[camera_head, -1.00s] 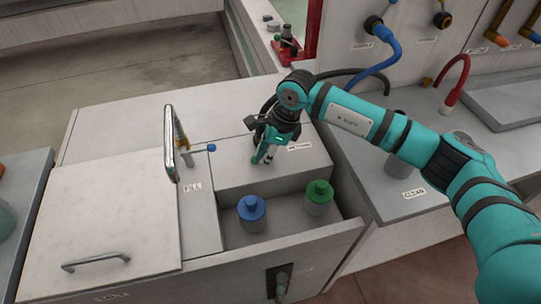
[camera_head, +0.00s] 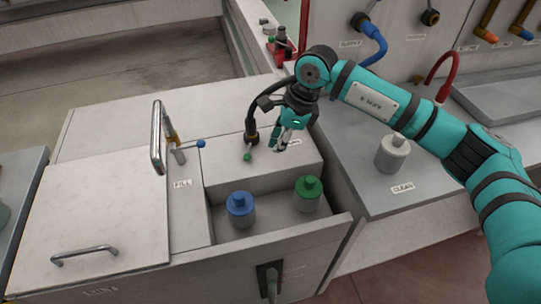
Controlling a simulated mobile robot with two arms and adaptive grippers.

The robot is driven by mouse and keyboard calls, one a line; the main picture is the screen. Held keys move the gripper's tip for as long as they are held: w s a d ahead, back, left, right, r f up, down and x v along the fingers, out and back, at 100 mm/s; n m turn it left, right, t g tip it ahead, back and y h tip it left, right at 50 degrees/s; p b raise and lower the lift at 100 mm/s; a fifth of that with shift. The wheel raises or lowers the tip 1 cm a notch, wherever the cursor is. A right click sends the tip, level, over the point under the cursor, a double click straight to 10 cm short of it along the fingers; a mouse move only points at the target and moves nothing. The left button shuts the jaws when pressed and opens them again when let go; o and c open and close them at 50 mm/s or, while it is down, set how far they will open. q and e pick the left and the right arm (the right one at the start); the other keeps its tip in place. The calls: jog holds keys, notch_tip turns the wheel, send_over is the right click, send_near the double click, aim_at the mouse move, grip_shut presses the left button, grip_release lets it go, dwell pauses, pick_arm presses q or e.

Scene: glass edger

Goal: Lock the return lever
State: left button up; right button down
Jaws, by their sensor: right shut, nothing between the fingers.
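The return lever, with a small green knob (camera_head: 248,157), sits at the foot of a black curved pipe (camera_head: 251,122) on the raised white block (camera_head: 225,165). A label, partly hidden by my gripper, lies to its right. My right gripper (camera_head: 277,149) is shut and empty. It points down just right of the pipe and the green knob, apart from the knob in the picture. Part of the pipe's top is close to my wrist. I cannot tell whether the lever is locked. My left gripper is not in view.
The fill lever with a blue knob (camera_head: 201,143) stands left of the block. A grey-white bottle (camera_head: 393,152) stands on the right counter by the CLEAN label. A black lever plate (camera_head: 269,277) is on the front panel.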

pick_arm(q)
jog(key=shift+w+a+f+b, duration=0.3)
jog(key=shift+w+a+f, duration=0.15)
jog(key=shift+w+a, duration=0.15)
pick_arm(e)
jog(key=v, duration=0.5)
jog(key=shift+w+a+r, duration=0.15)
jog(key=shift+a+r, duration=0.1)
jog(key=shift+a, duration=0.1)
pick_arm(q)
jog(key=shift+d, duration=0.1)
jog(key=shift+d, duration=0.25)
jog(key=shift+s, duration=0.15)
pick_arm(e)
jog(key=shift+f, duration=0.1)
